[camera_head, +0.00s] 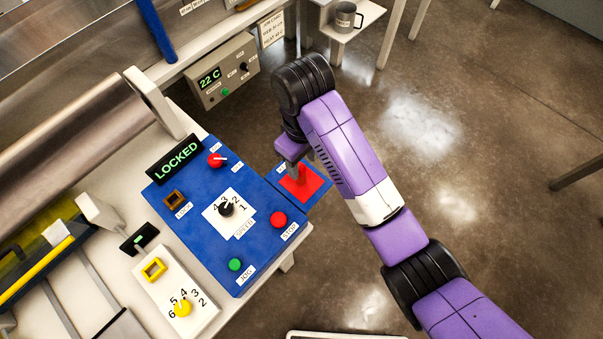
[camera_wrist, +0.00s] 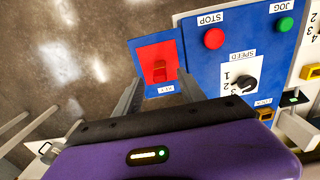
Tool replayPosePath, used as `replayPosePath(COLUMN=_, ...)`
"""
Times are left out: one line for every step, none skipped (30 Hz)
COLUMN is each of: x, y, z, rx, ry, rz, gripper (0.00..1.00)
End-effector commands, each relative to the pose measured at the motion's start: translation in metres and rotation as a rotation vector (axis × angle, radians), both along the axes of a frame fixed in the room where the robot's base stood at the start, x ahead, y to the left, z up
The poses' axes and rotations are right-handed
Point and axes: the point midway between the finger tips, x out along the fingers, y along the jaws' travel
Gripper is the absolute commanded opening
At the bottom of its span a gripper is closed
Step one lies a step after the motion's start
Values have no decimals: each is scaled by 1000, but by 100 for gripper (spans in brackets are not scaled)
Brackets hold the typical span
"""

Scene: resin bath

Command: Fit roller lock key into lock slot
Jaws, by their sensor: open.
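A red block-shaped key (camera_wrist: 159,71) stands on a red square pad (camera_wrist: 147,55) at the blue panel's edge. The pad also shows in the head view (camera_head: 313,190), with the key largely hidden by my gripper. My gripper (camera_wrist: 160,77) is open; its two grey fingers point toward the pad, one on each side of the key in the wrist view. I cannot tell whether they touch it. The lock slot, a brown square socket (camera_head: 174,199), sits on the panel's left side beside its label. The display (camera_head: 175,160) above reads LOCKED.
The blue panel (camera_head: 190,240) carries a speed dial (camera_head: 227,208), a red knob (camera_head: 216,160), a red stop button (camera_head: 278,219) and a green jog button (camera_head: 235,264). A white panel (camera_head: 196,312) with a yellow socket and dial lies at lower left.

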Motion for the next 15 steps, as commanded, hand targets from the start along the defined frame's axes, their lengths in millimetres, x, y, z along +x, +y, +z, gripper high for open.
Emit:
replayPosePath(x=0, y=1, z=-10, rx=1, ry=1, rz=1, gripper=47)
replayPosePath(x=0, y=1, z=-13, rx=1, ry=0, rz=1, gripper=47)
replayPosePath(x=0, y=1, z=-15, rx=1, ry=0, rz=0, gripper=47)
replayPosePath(x=0, y=1, z=-17, rx=2, ry=0, rz=0, gripper=47)
replayPosePath(x=0, y=1, z=-18, rx=2, ry=-1, rz=0, gripper=47)
replayPosePath(x=1, y=1, z=-20, rx=1, ry=-1, rz=-1, gripper=47)
replayPosePath(x=1, y=1, z=-21, rx=1, ry=-1, rz=-1, gripper=47)
replayPosePath(x=1, y=1, z=-24, rx=0, ry=0, rz=-1, gripper=47)
replayPosePath(x=1, y=1, z=-29, rx=1, ry=1, rz=-2, gripper=47)
replayPosePath(x=1, y=1, z=-33, rx=-1, ry=2, rz=-2, gripper=47)
replayPosePath(x=2, y=1, z=-38, rx=0, ry=1, rz=-2, gripper=47)
replayPosePath(x=2, y=2, z=-44, rx=-1, ry=2, rz=-2, gripper=47)
replayPosePath(x=3, y=2, z=-49, rx=0, ry=1, rz=-2, gripper=47)
replayPosePath(x=2, y=2, z=-53, rx=0, ry=1, rz=-3, gripper=47)
replayPosePath(x=3, y=2, z=-58, rx=1, ry=1, rz=-3, gripper=47)
